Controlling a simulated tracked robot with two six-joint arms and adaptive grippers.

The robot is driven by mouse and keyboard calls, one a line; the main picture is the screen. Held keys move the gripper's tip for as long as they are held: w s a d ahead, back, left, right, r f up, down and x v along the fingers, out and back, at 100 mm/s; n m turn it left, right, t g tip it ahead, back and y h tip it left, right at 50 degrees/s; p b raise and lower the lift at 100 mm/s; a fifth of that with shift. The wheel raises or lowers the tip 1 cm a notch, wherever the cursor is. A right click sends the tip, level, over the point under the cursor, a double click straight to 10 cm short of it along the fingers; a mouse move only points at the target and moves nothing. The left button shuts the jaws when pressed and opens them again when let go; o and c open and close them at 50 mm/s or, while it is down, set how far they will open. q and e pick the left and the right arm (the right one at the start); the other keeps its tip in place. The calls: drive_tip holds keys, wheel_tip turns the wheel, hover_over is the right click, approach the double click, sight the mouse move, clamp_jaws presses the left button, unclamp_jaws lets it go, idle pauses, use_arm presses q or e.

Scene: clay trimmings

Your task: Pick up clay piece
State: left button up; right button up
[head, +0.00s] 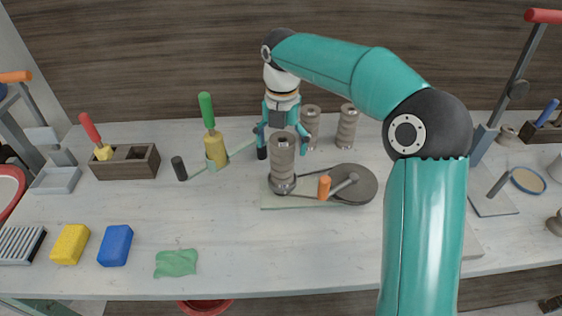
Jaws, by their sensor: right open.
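No loose lump is plainly marked as the clay piece, and I cannot tell which thing it is. A tall grey-brown ribbed cylinder (283,168) stands upright on a pale board near the middle of the bench. My right gripper (285,143) points down, open, with its fingers apart to either side of the cylinder's upper part. The cylinder hides part of the gripper, and I cannot tell whether they touch. Two similar ribbed cylinders (347,127) stand just behind to the right. My left gripper is not in view.
A dark round disc (362,181) with an orange-handled crank (324,187) lies right of the cylinder. A green-handled tool (207,112) stands left. Yellow sponge (70,244), blue sponge (115,246) and green cloth (176,263) lie at the front left. The front middle is clear.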

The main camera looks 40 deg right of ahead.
drive_tip(key=shift+w+f, duration=0.1)
drive_tip(key=shift+f, duration=0.85)
drive_tip(key=shift+c, duration=0.2)
clamp_jaws()
drive_tip(key=shift+r, duration=0.1)
